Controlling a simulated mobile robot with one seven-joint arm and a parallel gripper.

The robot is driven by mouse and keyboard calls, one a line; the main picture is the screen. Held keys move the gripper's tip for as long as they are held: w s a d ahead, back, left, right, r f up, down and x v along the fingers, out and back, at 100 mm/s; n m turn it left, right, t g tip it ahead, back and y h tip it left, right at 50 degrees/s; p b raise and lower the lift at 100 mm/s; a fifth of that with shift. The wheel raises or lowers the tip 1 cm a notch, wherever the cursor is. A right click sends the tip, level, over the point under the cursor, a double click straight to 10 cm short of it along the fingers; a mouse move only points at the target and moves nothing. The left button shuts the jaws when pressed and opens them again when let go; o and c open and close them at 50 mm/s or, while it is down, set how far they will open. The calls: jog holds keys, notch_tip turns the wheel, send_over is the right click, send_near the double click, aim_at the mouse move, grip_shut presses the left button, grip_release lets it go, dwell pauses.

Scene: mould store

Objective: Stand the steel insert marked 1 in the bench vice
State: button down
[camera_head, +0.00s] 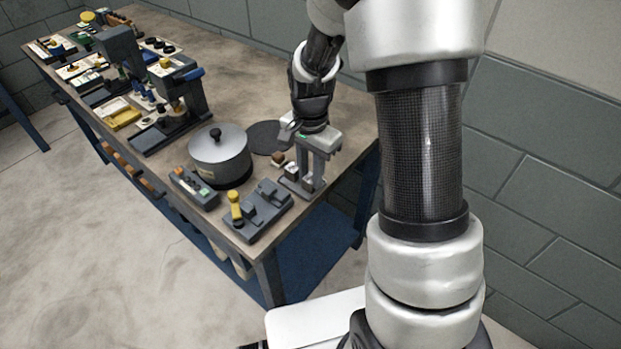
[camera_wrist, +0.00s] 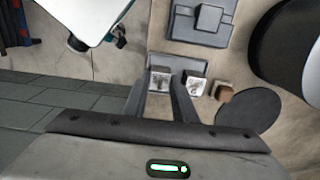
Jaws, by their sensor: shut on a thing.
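My gripper (camera_head: 310,183) reaches down over the near right end of the bench, its fingers low over a small grey base. In the wrist view my gripper (camera_wrist: 160,88) is shut on a small steel insert (camera_wrist: 160,78), which sits between the fingertips. The mark on this insert is too small to read. A second pale metal block (camera_wrist: 194,86) stands just right of the fingers, with a dark mark that I cannot read. A dark grey fixture with raised blocks, which looks like the bench vice (camera_head: 262,211), lies left of my gripper; it also shows in the wrist view (camera_wrist: 203,22).
A small brown block (camera_wrist: 222,92) and a flat dark disc (camera_wrist: 247,112) lie close by. A lidded grey pot (camera_head: 220,153) stands behind the vice. A button box (camera_head: 193,188) and a yellow-topped handle (camera_head: 235,199) are left of it. Equipment fills the bench's far end.

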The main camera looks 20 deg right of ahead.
aim_at(310, 178)
notch_tip(310, 178, up, 13)
jog(key=p, duration=0.3)
jog(key=shift+p, duration=0.3)
dwell(0.4)
